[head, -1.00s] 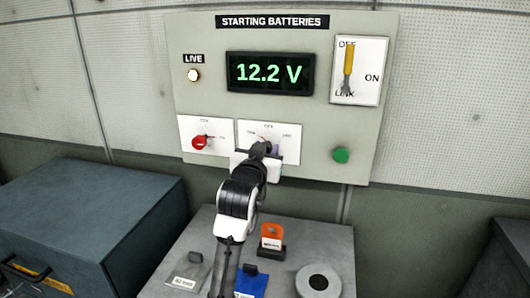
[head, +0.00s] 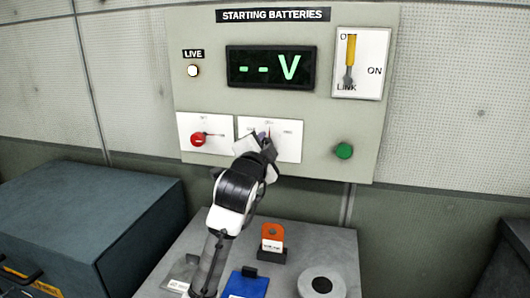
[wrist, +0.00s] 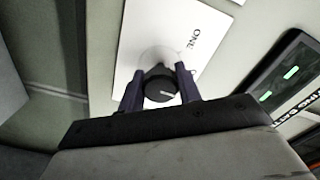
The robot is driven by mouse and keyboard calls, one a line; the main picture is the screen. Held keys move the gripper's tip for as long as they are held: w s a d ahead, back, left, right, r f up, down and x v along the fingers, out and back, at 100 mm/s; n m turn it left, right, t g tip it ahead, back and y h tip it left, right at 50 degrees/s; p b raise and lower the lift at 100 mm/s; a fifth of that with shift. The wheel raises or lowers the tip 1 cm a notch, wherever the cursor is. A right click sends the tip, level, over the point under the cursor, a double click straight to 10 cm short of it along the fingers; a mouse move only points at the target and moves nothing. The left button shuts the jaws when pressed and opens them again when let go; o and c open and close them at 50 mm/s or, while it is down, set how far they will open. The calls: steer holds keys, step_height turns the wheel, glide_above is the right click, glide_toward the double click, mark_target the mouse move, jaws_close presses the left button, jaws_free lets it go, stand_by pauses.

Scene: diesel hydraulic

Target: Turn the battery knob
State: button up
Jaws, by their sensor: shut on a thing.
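The battery knob (wrist: 159,86) is dark and round with a white line on its face. It sits on a white dial plate (head: 289,141) in the lower middle of the STARTING BATTERIES panel; "ONE" is printed beside it in the wrist view. My gripper (wrist: 157,80) has one finger on each side of the knob and is shut on it. The voltage display (head: 270,67) reads "-- V".
A red knob (head: 198,139) is on the plate to the left, and a green button (head: 344,151) to the right. A yellow-handled lever (head: 350,53) stands upright at OFF. Below, a grey bench (head: 325,242) holds an orange-tabbed item (head: 272,234), a blue item (head: 246,286) and a roll (head: 321,284).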

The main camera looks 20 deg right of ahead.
steer(key=m+b, duration=0.2)
steer(key=m, duration=0.4)
steer(key=shift+b, duration=0.3)
steer(key=m+b, duration=0.1)
steer(key=m, duration=0.4)
steer(key=shift+m, duration=0.4)
steer(key=o, duration=1)
steer(key=b+v, duration=0.2)
steer(key=v, duration=1.1)
steer(key=shift+s+a+b, duration=0.25)
steer(key=shift+s+b, duration=0.1)
steer(key=shift+b, duration=0.05)
